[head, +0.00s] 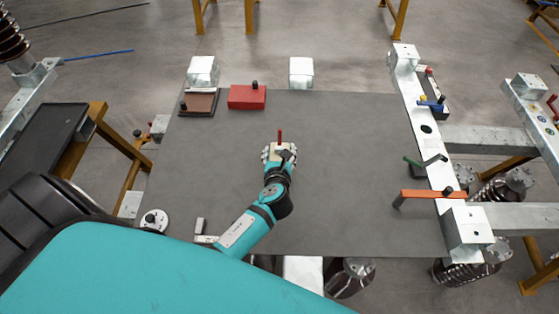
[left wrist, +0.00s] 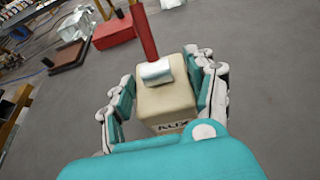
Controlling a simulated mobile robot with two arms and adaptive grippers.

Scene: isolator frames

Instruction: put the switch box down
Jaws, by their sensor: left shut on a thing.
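The switch box is a cream block with a metal plate and a red lever on top. In the left wrist view the switch box (left wrist: 165,103) sits between the fingers of my left gripper (left wrist: 165,95), which is shut on it from both sides. In the head view my left gripper (head: 279,155) holds the switch box (head: 280,147) over the middle of the grey table (head: 340,190), its red lever pointing away from me. I cannot tell whether the box touches the table. Much of its near side is hidden by the gripper. My right gripper is not in view.
A red block (head: 247,97) and a brown plate (head: 198,103) lie at the table's back left. A white beam (head: 416,120) along the right edge carries several levers, including an orange one (head: 430,194). A round white part (head: 154,220) is at the front left. The table's middle right is clear.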

